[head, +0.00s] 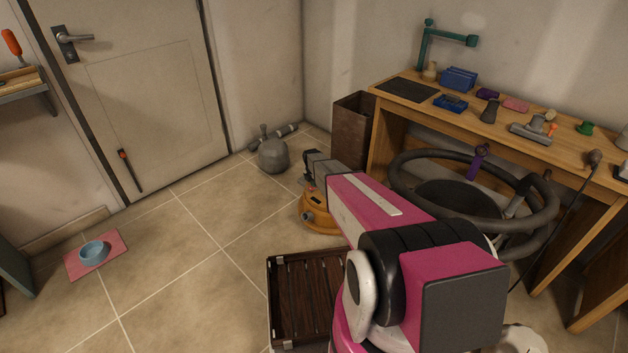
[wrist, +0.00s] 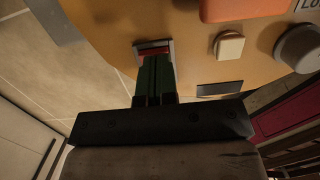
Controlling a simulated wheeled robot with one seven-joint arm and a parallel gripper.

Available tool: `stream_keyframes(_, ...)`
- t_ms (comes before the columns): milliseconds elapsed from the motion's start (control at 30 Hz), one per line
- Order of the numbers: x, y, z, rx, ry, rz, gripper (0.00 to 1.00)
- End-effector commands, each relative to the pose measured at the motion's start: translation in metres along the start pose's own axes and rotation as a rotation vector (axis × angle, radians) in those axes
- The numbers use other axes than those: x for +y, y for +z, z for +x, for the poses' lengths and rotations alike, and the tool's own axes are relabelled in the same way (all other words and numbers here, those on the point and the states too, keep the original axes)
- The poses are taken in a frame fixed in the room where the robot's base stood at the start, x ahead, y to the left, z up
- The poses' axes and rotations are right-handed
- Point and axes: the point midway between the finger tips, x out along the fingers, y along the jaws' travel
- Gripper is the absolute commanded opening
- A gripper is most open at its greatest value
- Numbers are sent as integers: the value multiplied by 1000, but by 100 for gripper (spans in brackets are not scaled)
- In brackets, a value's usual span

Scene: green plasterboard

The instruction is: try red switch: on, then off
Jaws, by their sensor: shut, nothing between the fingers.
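The red switch (wrist: 152,50) shows in the wrist view as a narrow red strip in a metal frame on an orange panel (wrist: 115,38). My gripper (wrist: 154,62) is shut, its green fingers together and empty. Its fingertips are right at the switch and cover part of it; I cannot tell whether they touch it or which way it is set. In the head view the orange, rounded device (head: 322,216) stands on the floor, partly behind my arm, with my gripper (head: 309,185) at its top left. The switch cannot be made out there.
Beside the switch are a cream square button (wrist: 229,45), a grey knob (wrist: 303,47) and an orange-red part (wrist: 242,9). A slatted dark crate (head: 281,262) stands in front of the device, a grey rounded vessel (head: 273,156) behind.

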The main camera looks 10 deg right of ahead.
Motion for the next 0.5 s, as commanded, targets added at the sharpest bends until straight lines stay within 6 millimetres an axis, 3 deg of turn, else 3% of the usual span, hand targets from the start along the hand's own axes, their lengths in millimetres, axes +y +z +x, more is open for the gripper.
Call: stream_keyframes(500,0,2,6,54,-3,3,0)
